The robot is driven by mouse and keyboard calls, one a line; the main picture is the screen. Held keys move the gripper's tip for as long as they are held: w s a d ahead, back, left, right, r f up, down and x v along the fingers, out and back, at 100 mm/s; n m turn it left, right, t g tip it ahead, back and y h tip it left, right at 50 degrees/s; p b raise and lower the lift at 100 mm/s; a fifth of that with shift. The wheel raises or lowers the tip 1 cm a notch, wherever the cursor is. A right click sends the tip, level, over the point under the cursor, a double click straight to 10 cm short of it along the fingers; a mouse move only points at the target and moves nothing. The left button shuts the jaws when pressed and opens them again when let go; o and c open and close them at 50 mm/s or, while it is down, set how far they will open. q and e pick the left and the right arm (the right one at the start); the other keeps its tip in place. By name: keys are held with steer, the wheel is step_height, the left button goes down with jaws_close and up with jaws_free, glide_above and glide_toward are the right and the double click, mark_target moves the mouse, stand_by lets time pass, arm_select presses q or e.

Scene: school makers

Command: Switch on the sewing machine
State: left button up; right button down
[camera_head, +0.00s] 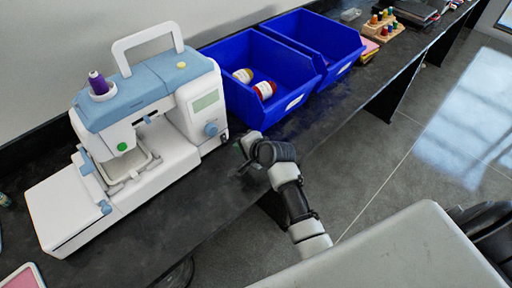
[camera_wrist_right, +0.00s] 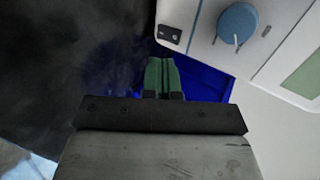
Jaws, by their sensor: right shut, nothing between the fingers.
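The white and light-blue sewing machine (camera_head: 180,130) stands on the dark counter at the left in the head view. Its blue knob (camera_head: 211,129) is on the right end, with a small dark switch (camera_head: 224,136) low beside it. In the right wrist view the blue knob (camera_wrist_right: 237,23) and the black rocker switch (camera_wrist_right: 170,34) show on the white casing. My right gripper (camera_head: 239,148) is just right of that end of the machine. In the wrist view its green fingertips (camera_wrist_right: 163,72) are together and empty, apart from the switch in the picture. My left gripper is out of view.
Two blue bins (camera_head: 232,55) stand behind and right of the machine; the nearer one holds spools (camera_head: 264,90). A rack of small coloured spools (camera_head: 382,24) is farther along. The counter's front edge runs beneath my right arm. Bare counter lies before the machine.

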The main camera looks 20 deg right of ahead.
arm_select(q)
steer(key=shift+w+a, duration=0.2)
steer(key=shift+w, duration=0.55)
arm_select(e)
steer(key=v, duration=0.7)
steer(key=shift+w, duration=0.15)
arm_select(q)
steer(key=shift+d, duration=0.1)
arm_select(e)
steer(key=shift+r, duration=0.15)
